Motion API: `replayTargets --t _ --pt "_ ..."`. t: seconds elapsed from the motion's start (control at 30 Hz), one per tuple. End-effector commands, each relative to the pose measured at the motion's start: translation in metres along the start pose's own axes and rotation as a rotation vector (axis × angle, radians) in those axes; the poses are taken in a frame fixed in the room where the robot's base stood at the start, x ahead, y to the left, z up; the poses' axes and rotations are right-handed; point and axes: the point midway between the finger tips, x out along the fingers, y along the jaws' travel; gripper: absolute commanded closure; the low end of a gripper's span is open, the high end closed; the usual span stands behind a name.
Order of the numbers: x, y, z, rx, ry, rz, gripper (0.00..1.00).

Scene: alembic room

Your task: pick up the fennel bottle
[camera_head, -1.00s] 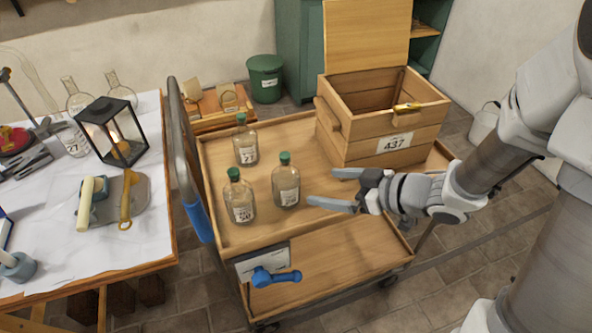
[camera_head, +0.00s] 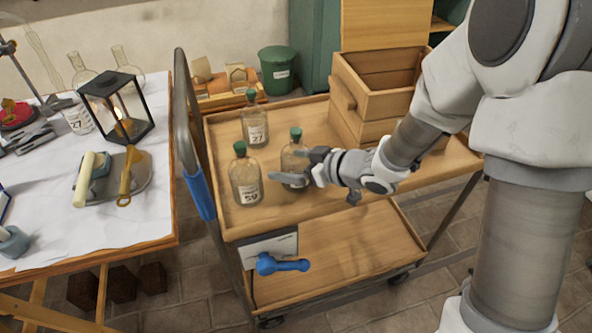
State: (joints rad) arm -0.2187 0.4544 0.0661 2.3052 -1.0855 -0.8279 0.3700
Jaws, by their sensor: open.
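Three clear glass bottles with green caps and pale labels stand upright on the cart's top. One is at the back (camera_head: 255,127), its label reading 27. One is at the front left (camera_head: 245,178), and one is at the right (camera_head: 293,161). The label names are too small to read, so I cannot tell which is the fennel bottle. My gripper (camera_head: 290,167) is open and points left at the right bottle. Its near finger crosses in front of that bottle's lower part, hiding some of the label; the other overlaps its right side. I cannot tell whether they touch.
The wooden cart (camera_head: 330,203) has a metal handle (camera_head: 187,130) at its left. A wooden crate (camera_head: 345,115) stands behind my arm. A table (camera_head: 130,225) with a lantern (camera_head: 118,108) is on the left. A green bucket (camera_head: 277,72) is behind.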

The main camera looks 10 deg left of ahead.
Motion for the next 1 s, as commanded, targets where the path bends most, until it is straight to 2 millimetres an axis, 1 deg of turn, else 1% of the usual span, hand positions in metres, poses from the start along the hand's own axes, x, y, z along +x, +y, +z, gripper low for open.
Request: replayTargets --t 0.03,0.1,0.37,0.4,0.47,0.5,0.57,0.6,0.67,0.7,0.77,0.8,0.93,1.0 --pt "0.0084 -0.0004 0.001 -0.002 0.002 -0.002 0.0" --pt "0.0139 -0.0004 0.0008 -0.001 0.0 -0.001 0.0" --pt "0.016 0.0004 -0.0011 0.0 0.0 0.001 0.0" --pt "0.016 0.0004 -0.001 0.0 0.0 0.001 0.04" --pt "0.0159 0.0003 -0.001 0.0 0.0 0.001 0.14" --pt "0.0159 0.0003 -0.001 0.0 0.0 0.001 0.22" --pt "0.0158 0.0003 -0.001 0.0 0.0 0.001 0.32" --pt "0.0158 0.0003 -0.001 0.0 0.0 0.001 0.4" --pt "0.0158 0.0003 -0.001 0.0 0.0 0.001 0.5" --pt "0.0157 0.0003 -0.001 0.0 0.0 0.001 0.58" --pt "0.0157 0.0003 -0.001 0.0 0.0 0.001 0.68" --pt "0.0157 0.0003 -0.001 -0.001 0.0 0.001 0.76" --pt "0.0157 0.0003 -0.001 -0.001 0.0 0.001 0.99" --pt "0.0156 0.0005 -0.002 -0.001 0.003 0.001 1.0"
